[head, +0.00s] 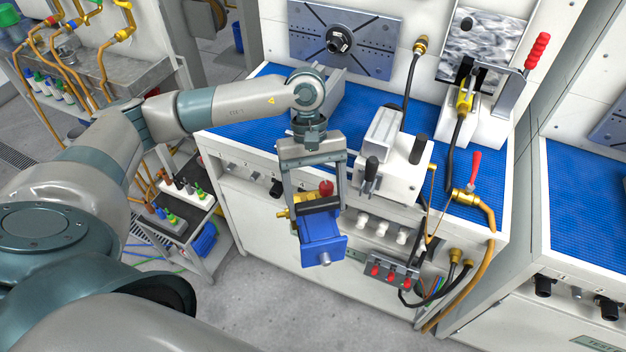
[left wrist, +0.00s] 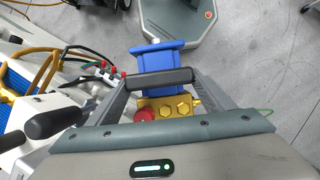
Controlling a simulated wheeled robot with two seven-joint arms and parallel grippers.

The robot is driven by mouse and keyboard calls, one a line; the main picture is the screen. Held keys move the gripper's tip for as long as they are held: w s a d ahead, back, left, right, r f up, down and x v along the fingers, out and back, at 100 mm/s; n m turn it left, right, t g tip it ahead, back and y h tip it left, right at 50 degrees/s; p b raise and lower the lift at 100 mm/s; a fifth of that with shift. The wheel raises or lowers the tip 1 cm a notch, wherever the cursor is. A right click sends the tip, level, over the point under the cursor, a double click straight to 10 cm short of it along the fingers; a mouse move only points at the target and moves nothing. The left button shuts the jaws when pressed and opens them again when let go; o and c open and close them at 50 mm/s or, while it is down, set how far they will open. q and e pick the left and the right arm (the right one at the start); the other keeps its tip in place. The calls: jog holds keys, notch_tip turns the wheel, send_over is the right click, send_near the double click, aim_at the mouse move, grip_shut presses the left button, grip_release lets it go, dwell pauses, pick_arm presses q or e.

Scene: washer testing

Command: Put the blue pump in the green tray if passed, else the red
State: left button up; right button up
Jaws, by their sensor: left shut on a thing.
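The blue pump (head: 322,248) has a blue body, a brass part with fittings, and a red knob. My left gripper (head: 318,204) is shut on it and holds it in the air in front of the test bench. In the left wrist view the pump (left wrist: 158,58) sits between the two fingers of my left gripper (left wrist: 165,90), with a dark bar across it. The red knob and brass fittings face that camera. I cannot make out a green or a red tray in either view. My right gripper is not in view.
The test bench has a blue mat (head: 250,112), a white fixture (head: 395,150), hoses and a red-handled clamp (head: 536,52). A small cart (head: 185,212) with bottles stands left of the bench. Grey floor (head: 270,300) below the pump is clear. A second bench (head: 590,220) stands at right.

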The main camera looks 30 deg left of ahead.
aim_at(321, 229)
pick_arm(q)
jog(key=s+d+f+m+y, duration=0.1)
jog(key=f+m, duration=0.1)
jog(key=s+f+m+y, duration=0.1)
jog(key=f+m, duration=0.1)
jog(key=m, duration=0.1)
jog(key=s+d+f+m+g, duration=0.1)
jog(key=f+m, duration=0.1)
jog(key=shift+d+f+m+y, duration=0.3)
jog(key=shift+d+m+y, duration=0.05)
jog(key=shift+m+y, duration=0.05)
jog(key=shift+s+f+m+b, duration=0.15)
jog(key=shift+f+m+b, duration=0.2)
jog(key=shift+m, duration=0.15)
